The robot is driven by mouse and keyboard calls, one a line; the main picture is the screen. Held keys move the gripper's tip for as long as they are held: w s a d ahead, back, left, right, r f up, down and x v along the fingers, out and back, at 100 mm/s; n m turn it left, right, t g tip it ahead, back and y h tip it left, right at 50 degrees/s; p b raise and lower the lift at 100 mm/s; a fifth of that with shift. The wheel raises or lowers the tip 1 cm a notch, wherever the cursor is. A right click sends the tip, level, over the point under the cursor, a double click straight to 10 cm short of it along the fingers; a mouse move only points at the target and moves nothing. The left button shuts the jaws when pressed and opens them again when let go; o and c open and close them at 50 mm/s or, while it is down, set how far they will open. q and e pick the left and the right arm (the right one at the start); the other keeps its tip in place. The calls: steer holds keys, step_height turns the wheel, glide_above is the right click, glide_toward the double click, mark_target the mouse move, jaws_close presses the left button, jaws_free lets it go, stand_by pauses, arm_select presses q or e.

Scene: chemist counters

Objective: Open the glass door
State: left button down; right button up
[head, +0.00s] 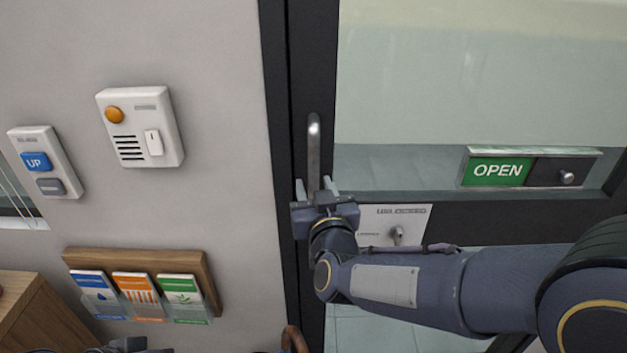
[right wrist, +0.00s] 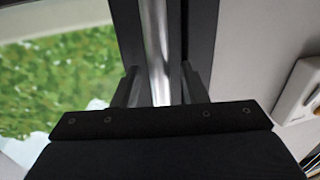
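The glass door (head: 480,80) has a dark frame and fills the right half of the head view. A vertical metal handle (head: 314,150) is on its left frame bar; the handle also shows in the right wrist view (right wrist: 157,45). My right gripper (head: 315,188) is at the lower part of the handle. Its two fingers are apart, one on each side of the bar, with gaps visible in the wrist view, so it is open around the handle. A small dark part of my left arm shows at the bottom left edge; its fingers cannot be made out.
A green OPEN slider sign (head: 497,171) and a lock plate (head: 397,234) are on the door. On the wall left are an intercom (head: 141,127), an UP switch (head: 45,162) and a wooden card rack (head: 193,262). A wooden cabinet (head: 35,315) stands at bottom left.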

steer(key=shift+w+a, duration=0.15)
steer(key=shift+w, duration=0.65)
jaws_close()
steer(key=shift+s, duration=0.1)
